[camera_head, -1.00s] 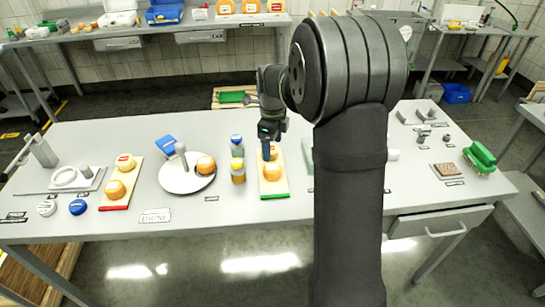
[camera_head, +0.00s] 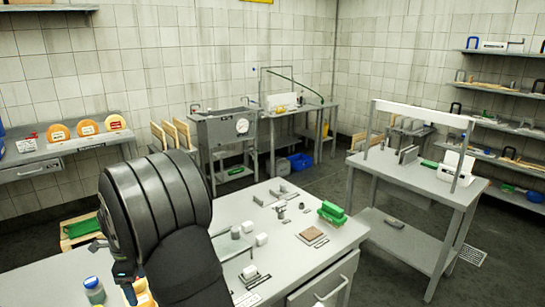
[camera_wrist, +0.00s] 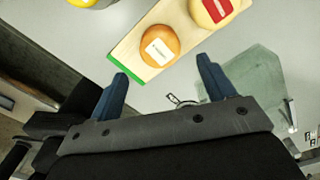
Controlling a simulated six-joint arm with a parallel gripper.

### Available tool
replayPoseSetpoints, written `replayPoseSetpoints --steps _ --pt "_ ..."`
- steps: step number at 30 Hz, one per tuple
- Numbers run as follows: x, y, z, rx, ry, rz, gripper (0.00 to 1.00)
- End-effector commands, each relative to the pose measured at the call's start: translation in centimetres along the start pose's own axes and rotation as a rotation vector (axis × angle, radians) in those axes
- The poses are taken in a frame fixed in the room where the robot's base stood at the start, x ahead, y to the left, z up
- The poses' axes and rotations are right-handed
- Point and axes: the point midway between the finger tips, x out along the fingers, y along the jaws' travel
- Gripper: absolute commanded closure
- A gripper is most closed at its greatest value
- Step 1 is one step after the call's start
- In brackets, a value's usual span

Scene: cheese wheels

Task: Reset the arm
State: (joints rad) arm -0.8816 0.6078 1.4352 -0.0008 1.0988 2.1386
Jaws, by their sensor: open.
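My gripper (camera_wrist: 163,72) is open, with its two blue fingers apart and nothing between them in the wrist view. Beyond the fingertips lies a wooden board (camera_wrist: 129,49) with a green edge. It carries an orange cheese wheel (camera_wrist: 160,46) with a white label and a yellow one (camera_wrist: 214,11) with a red label. The fingers appear apart from both wheels. In the head view my dark arm fills the lower left and hides most of the gripper; one blue finger (camera_head: 129,294) shows at the bottom edge.
The worktable (camera_head: 240,212) holds a green brush (camera_head: 331,212), a brown block (camera_head: 311,235) and small metal parts. A pale translucent slab (camera_wrist: 250,88) lies right of the fingers in the wrist view.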

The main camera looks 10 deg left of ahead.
Motion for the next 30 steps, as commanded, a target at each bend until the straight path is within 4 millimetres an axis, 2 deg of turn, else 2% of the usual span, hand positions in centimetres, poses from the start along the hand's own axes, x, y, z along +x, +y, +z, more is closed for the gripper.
replayPoseSetpoints --steps 6,11,13,18,30 --pt "4.6 0.1 0.0 0.0 0.002 0.004 0.25" --pt "7.4 0.0 0.0 0.0 0.001 0.002 0.25" --pt "5.7 -0.1 0.1 0.0 -0.004 -0.006 0.25" --pt "4.0 0.0 0.0 0.0 -0.001 -0.002 0.25" --pt "3.4 0.0 0.0 0.0 -0.001 -0.001 0.25"
